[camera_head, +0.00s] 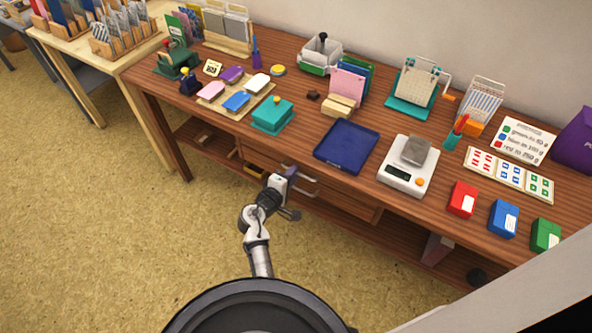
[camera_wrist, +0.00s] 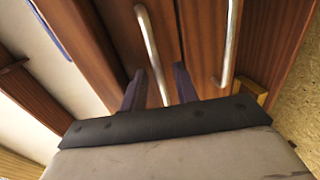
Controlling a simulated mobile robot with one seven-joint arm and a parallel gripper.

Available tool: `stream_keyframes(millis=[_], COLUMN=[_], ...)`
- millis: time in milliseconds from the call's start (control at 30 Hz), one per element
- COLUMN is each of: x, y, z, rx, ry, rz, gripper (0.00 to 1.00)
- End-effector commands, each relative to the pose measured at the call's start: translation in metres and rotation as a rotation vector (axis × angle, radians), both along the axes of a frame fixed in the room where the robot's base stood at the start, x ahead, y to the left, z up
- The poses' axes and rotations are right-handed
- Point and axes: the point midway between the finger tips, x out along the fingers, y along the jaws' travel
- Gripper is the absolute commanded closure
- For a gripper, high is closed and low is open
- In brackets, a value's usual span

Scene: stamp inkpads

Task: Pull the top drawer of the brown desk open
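The brown desk (camera_head: 224,127) runs along the wall, with drawers under its top. In the wrist view two drawer fronts lie side by side, each with a long metal bar handle. The top drawer's handle (camera_wrist: 149,40) lies nearer the desktop edge, and its near end runs between my fingers. The lower drawer's handle (camera_wrist: 232,40) is to the right, outside my fingers. My gripper (camera_wrist: 160,82) is open around the end of the top handle; contact cannot be told. In the head view my gripper (camera_head: 292,190) is at the desk front, by a handle (camera_head: 305,184). The top drawer looks shut.
Above the drawers, the desktop holds a dark blue tray (camera_head: 347,146), a teal inkpad box (camera_head: 272,115) and a scale (camera_head: 407,170). A lower shelf (camera_head: 205,142) runs under the desk. The carpet (camera_head: 130,230) in front of the desk is clear.

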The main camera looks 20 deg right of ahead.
Motion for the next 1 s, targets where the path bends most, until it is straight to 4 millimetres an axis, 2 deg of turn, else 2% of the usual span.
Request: stream_keyframes(millis=[233,467,500,1000], x=[-0.0001,0.0000,0.0000,-0.0024], y=[0.0001,0.0000,0.0000,0.0029], z=[0.0000,0.0000,0.0000,-0.0006], rx=[0.000,0.000,0.000,-0.001], ry=[0.000,0.000,0.000,0.001], rz=[0.000,0.000,0.000,0.000], gripper=[0.70,0.99,1.00,1.00])
